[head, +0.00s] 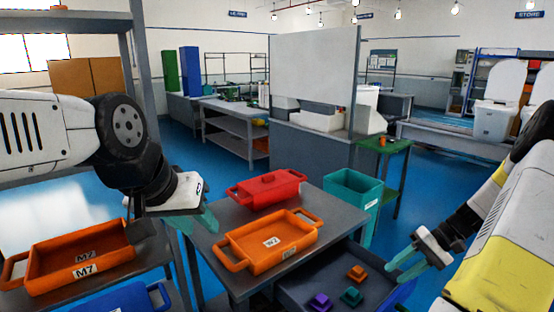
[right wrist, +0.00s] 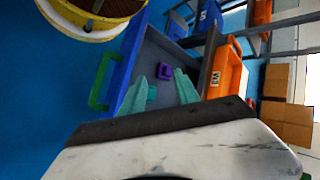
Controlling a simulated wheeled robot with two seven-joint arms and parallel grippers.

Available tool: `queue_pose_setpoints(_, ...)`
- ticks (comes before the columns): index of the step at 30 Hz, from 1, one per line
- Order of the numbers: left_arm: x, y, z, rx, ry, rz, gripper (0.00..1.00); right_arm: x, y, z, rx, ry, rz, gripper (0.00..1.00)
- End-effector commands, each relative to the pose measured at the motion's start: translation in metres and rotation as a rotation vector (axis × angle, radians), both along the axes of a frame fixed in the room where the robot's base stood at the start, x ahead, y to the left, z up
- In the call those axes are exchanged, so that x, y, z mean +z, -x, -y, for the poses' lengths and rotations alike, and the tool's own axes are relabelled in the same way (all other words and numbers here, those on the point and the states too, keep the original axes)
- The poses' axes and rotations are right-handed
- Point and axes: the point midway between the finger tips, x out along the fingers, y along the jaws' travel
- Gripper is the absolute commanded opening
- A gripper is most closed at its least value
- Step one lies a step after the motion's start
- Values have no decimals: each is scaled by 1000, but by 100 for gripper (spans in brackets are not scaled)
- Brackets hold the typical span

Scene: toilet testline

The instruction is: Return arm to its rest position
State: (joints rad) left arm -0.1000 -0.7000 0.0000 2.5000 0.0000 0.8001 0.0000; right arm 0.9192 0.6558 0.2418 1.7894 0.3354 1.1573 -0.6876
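My left gripper (head: 208,218) comes in from the left with teal fingers pointing down, at the left edge of the grey table. Its fingers overlap in the head view, so their spacing is unclear. My right gripper (head: 408,262) is at the right of the head view, with its two teal fingers spread apart and nothing between them. In the right wrist view the same fingers (right wrist: 162,92) are apart, with a purple block (right wrist: 165,74) beyond them in a bin (right wrist: 135,65).
Another orange tray (head: 85,262) sits at left. The low bin (head: 300,285) holds purple, teal and orange blocks. A teal bin (head: 355,190) stands behind. Blue floor is open at right.

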Motion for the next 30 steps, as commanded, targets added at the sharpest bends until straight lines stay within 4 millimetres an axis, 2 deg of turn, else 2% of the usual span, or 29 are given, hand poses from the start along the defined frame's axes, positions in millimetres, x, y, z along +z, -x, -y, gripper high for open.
queue_pose_setpoints(1,0,0,0,0,0,0,36,23,-3,-14,33,64,5,38)
queue_pose_setpoints(8,0,0,0,0,0,0,36,107,4,-69,106,321,60,38)
queue_pose_setpoints(15,0,0,0,0,0,0,36,180,36,-125,120,527,208,38)
queue_pose_setpoints(21,0,0,0,0,0,0,36,225,76,-164,94,624,385,38)
queue_pose_setpoints(24,0,0,0,0,0,0,36,240,97,-178,74,642,478,38)
queue_pose_setpoints(30,0,0,0,0,0,0,36,253,126,-195,39,634,609,38)
